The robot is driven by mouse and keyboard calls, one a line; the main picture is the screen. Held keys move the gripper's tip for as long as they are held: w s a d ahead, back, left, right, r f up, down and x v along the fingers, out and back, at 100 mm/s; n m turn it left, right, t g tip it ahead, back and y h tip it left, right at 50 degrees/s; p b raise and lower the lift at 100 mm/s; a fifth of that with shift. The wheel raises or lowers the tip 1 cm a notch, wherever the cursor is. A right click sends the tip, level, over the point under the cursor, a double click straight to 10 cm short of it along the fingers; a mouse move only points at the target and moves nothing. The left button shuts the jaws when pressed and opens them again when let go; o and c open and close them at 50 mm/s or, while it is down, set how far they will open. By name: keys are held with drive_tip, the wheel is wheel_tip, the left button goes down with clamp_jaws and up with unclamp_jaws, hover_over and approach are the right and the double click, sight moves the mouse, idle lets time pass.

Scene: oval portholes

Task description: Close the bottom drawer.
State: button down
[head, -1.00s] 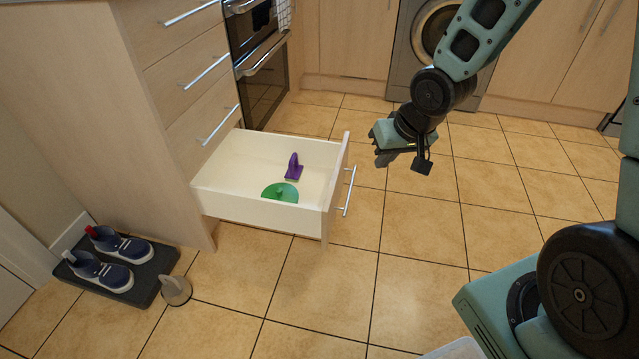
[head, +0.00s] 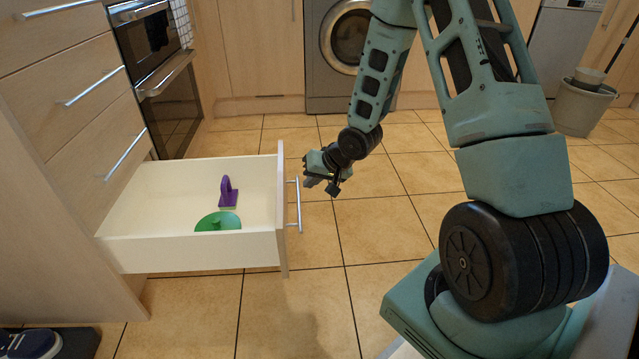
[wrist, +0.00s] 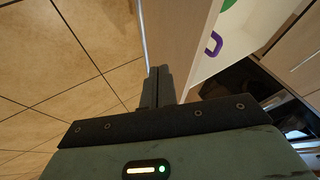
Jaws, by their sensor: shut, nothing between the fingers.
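The bottom drawer (head: 190,252) is pulled well out of the wooden cabinet in the head view. A purple handled tool (head: 228,193) and a green round lid-like item (head: 217,222) lie inside it. The drawer's front carries a vertical-looking silver bar handle (head: 298,205). My gripper (head: 308,176) is shut and empty, just outside the drawer front near the far end of the handle. In the wrist view my gripper's fingers (wrist: 156,86) are together beside the drawer's front panel (wrist: 183,40). I cannot tell whether they touch it.
Closed drawers with bar handles (head: 93,87) are above the open one. An oven (head: 155,70) and a washing machine (head: 338,45) stand behind. A bucket (head: 582,105) is at the far right. Dark shoes (head: 30,343) sit at the lower left. Tiled floor right of the drawer is clear.

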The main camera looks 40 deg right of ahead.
drive_tip(key=shift+w+a+f+b, duration=0.5)
drive_tip(key=shift+w+a+b, duration=0.1)
drive_tip(key=shift+w+a, duration=0.05)
drive_tip(key=shift+w+a+f+b, duration=0.45)
drive_tip(key=shift+w+a+b, duration=0.15)
drive_tip(key=shift+w+a+r+b, duration=0.2)
drive_tip(key=shift+w+a+b, duration=0.15)
drive_tip(key=shift+a, duration=0.25)
